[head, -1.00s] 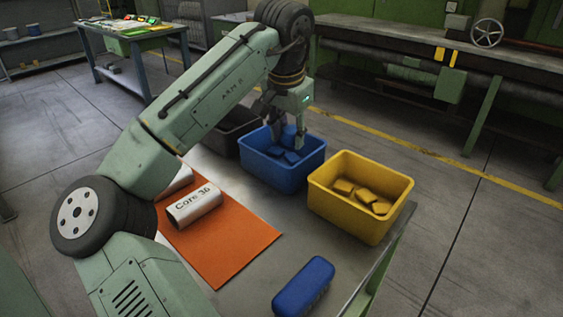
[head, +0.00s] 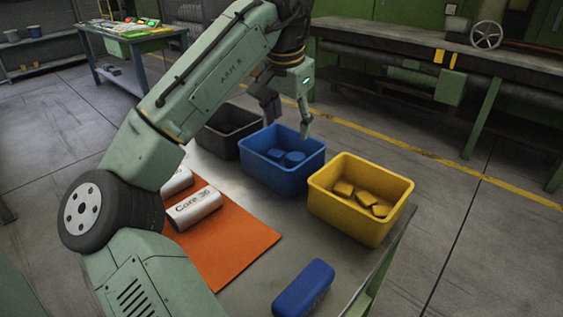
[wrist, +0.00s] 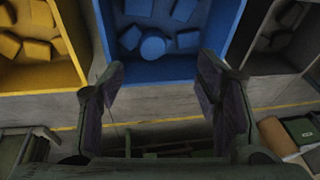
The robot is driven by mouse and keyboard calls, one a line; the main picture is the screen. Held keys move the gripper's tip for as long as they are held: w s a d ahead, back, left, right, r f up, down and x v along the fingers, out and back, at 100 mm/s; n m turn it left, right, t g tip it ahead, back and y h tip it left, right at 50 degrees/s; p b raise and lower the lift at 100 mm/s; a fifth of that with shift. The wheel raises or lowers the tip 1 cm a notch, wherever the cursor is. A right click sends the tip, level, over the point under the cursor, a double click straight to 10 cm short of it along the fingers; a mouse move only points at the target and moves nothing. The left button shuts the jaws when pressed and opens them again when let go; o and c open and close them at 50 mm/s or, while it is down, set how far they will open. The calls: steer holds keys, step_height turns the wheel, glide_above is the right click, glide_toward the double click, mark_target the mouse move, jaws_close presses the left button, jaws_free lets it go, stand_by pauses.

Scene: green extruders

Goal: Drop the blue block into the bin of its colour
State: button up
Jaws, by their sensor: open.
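The blue bin (head: 283,178) stands on the table between a dark bin and a yellow bin. In it lie several blue pieces, among them a round blue block (head: 295,158); this block also shows in the wrist view (wrist: 153,45) among angular blue pieces. My gripper (head: 288,117) is open and empty above the blue bin's far side. In the wrist view its two fingers (wrist: 158,78) stand wide apart with nothing between them.
The yellow bin (head: 357,214) holds several yellow blocks. The dark bin (head: 226,143) is at the left. White cylinders marked Core (head: 194,211) lie on an orange mat (head: 240,250). A blue oblong case (head: 303,287) lies near the table's front edge.

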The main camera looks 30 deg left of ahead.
steer(key=v, duration=0.7)
steer(key=shift+r, duration=0.35)
steer(key=shift+s+d+f, duration=0.1)
steer(key=shift+s, duration=0.05)
